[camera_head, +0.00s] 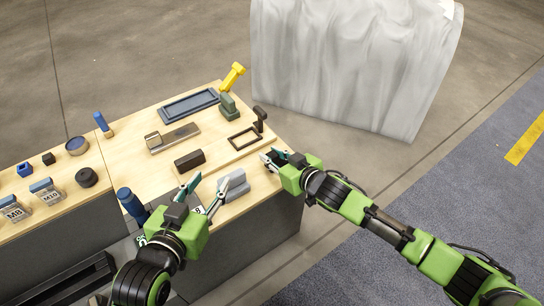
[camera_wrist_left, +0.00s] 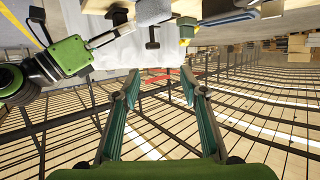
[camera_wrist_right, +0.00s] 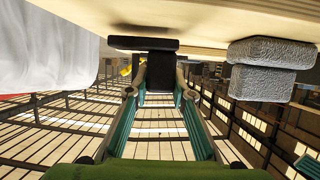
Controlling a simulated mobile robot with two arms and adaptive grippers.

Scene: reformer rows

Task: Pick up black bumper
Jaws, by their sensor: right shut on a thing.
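The black bumper shows as a small dark piece (camera_head: 267,160) at the tips of my right gripper (camera_head: 271,157), over the right edge of the wooden bench top. In the right wrist view the dark piece (camera_wrist_right: 160,72) sits between the fingertips (camera_wrist_right: 160,88), which are shut on it; its full outline is hard to tell. My left gripper (camera_head: 203,195) is open and empty near the bench's front edge. Its spread fingers (camera_wrist_left: 160,85) also show in the left wrist view, with nothing between them.
The bench top (camera_head: 150,180) holds a dark brown block (camera_head: 190,160), grey blocks (camera_head: 232,186), a dark frame (camera_head: 243,139), a green block (camera_head: 228,106) with a yellow piece (camera_head: 232,77) and a blue-grey tray (camera_head: 188,105). A white-covered bulk (camera_head: 350,60) stands behind. Floor is clear at right.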

